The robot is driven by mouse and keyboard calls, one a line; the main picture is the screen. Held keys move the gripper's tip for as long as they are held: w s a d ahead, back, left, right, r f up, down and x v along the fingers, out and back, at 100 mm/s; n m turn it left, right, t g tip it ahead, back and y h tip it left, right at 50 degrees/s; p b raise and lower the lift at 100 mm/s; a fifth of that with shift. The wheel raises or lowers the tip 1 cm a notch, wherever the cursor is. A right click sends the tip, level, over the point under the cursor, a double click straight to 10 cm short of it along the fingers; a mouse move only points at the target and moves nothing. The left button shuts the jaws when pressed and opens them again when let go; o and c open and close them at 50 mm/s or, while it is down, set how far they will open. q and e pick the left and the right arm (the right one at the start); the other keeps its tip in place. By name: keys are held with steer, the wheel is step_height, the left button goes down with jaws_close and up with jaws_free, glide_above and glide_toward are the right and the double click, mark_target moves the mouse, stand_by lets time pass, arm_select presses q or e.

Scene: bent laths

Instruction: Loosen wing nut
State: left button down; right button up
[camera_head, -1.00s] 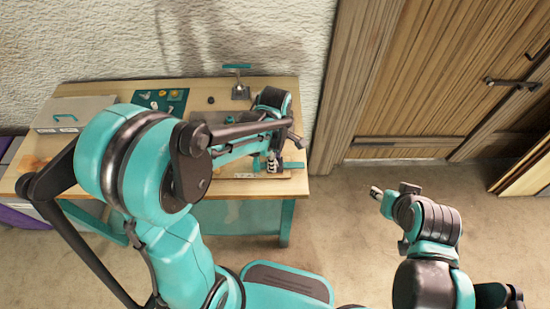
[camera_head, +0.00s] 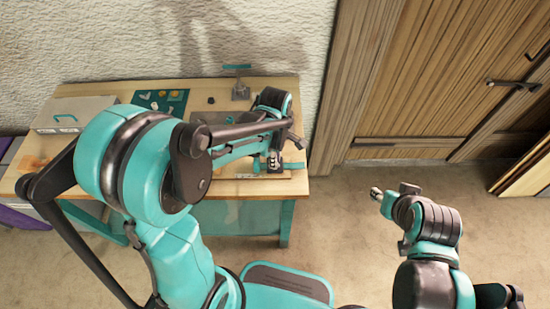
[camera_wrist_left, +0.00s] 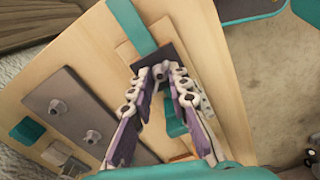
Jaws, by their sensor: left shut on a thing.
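My left gripper (camera_head: 273,160) is at the front right of the workbench, over a small wooden base with a teal lath (camera_head: 292,167). In the left wrist view its pale, jointed fingers (camera_wrist_left: 166,75) close together at a dark block (camera_wrist_left: 158,58) that lies across the teal lath (camera_wrist_left: 132,24). The wing nut is hidden between the fingertips, which are shut on it. A teal piece (camera_wrist_left: 175,118) shows below, between the fingers. My right gripper (camera_head: 377,194) hangs over the floor right of the bench, away from everything; its opening is too small to read.
A grey plate with knobs (camera_wrist_left: 70,108) lies beside the base. A grey case (camera_head: 75,113) stands at the bench's left, with a dark green mat (camera_head: 145,100) of small parts next to it. A stand with a teal bar (camera_head: 240,90) is at the back.

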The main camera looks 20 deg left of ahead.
stand_by(0.4)
arm_select(q)
steer(key=c, duration=1.4)
jaws_free()
steer(key=shift+c, duration=0.2)
step_height(320, 180, up, 12)
